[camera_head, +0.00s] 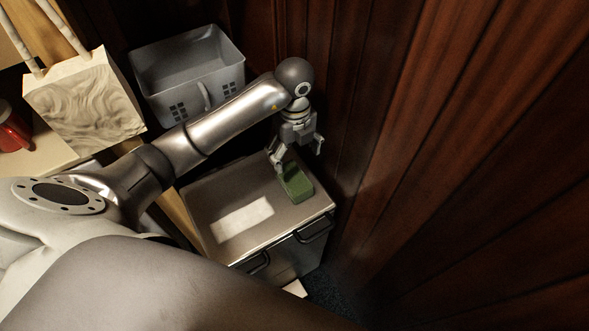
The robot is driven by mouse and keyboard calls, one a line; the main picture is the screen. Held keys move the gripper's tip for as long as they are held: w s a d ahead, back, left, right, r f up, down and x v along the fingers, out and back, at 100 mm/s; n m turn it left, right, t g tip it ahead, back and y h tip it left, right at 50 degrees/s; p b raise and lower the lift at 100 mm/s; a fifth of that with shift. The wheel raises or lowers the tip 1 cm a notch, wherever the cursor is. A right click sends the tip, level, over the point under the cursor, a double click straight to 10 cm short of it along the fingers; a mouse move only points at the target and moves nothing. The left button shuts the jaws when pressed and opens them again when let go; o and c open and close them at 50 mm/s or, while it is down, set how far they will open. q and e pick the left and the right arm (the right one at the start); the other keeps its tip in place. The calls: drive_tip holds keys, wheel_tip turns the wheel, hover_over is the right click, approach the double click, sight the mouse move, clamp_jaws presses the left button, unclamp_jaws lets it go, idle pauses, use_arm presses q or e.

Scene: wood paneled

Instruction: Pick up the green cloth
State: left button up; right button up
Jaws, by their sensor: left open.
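The green cloth (297,184) looks like a small folded block. It lies on the metallic top of a box-like cabinet (222,187), near its back right edge. My left gripper (297,160) hangs over the cloth from above, fingers pointing down. Its jaws are open, with one finger at the cloth's far left end and the other out to the right. I cannot tell whether a finger touches the cloth. My right gripper is not in view.
A white label (243,219) lies flat on the cabinet top, and black handles (315,229) are on its front. A grey basket (187,68) stands behind. A marbled bag (86,98) and a red object (13,130) are at left. A wood-paneled wall (430,130) closes off the right.

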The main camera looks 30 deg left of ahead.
sight(294, 177)
use_arm(q)
drive_tip(key=f, duration=0.3)
drive_tip(key=shift+s+d+f, duration=0.15)
drive_tip(key=shift+s+f, duration=0.2)
drive_tip(key=shift+s, duration=0.05)
drive_tip(key=shift+f, duration=0.65)
wheel_tip(294, 177, down, 4)
drive_tip(key=shift+s+r, duration=0.15)
drive_tip(key=shift+r, duration=0.05)
drive_tip(key=shift+f, duration=0.45)
drive_tip(key=shift+c, duration=1)
drive_tip(key=c, duration=0.9)
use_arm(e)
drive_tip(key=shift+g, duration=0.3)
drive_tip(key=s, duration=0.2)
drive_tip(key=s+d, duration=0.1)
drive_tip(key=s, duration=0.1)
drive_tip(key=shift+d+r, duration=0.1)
